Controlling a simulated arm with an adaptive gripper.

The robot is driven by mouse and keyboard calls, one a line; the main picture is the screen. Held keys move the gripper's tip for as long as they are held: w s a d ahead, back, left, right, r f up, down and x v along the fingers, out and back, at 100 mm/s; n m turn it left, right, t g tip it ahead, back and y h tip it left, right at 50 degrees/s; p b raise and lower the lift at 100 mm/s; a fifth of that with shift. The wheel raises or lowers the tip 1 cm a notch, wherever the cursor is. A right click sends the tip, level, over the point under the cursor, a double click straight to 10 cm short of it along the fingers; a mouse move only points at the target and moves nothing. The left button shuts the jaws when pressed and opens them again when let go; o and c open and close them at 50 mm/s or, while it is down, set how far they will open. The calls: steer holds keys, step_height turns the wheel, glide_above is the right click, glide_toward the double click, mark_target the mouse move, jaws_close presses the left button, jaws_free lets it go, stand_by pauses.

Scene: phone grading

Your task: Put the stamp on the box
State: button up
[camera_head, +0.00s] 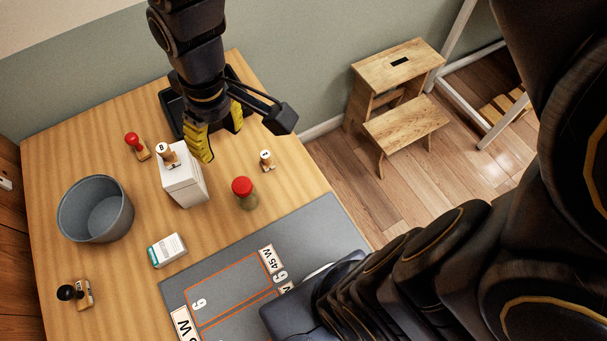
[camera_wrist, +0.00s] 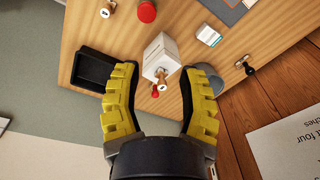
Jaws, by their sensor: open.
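A tall white box (camera_head: 187,187) stands on the wooden table. It also shows in the wrist view (camera_wrist: 158,52). A wooden stamp with a white-labelled round top (camera_head: 167,155) appears to stand upright on the box's top face; it also shows in the wrist view (camera_wrist: 161,75). My gripper (camera_head: 221,142) is open and empty, close to the box on its right in the head view. In the wrist view its yellow fingers (camera_wrist: 162,70) are spread wide, with the stamp between and beyond them. I cannot tell the exact gap between fingers and stamp.
A red-topped stamp (camera_head: 136,144), a pale-topped stamp (camera_head: 266,160) and a red-capped bottle (camera_head: 244,194) stand around the box. A black tray (camera_head: 172,112) lies behind. A grey bucket (camera_head: 97,212), small carton (camera_head: 167,250), black-topped stamp (camera_head: 75,292) and grey mat (camera_head: 315,218) are nearer.

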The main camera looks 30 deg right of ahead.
steer(key=s+d+m+g, duration=0.1)
steer(key=s+d+m, duration=0.1)
steer(key=s, duration=0.5)
steer(key=s+d+r+m+g+h, duration=0.1)
steer(key=s+d+m, duration=0.2)
steer(key=s, duration=0.4)
steer(key=shift+s+d+r, duration=0.25)
steer(key=shift+s+d, duration=0.05)
steer(key=shift+d, duration=0.05)
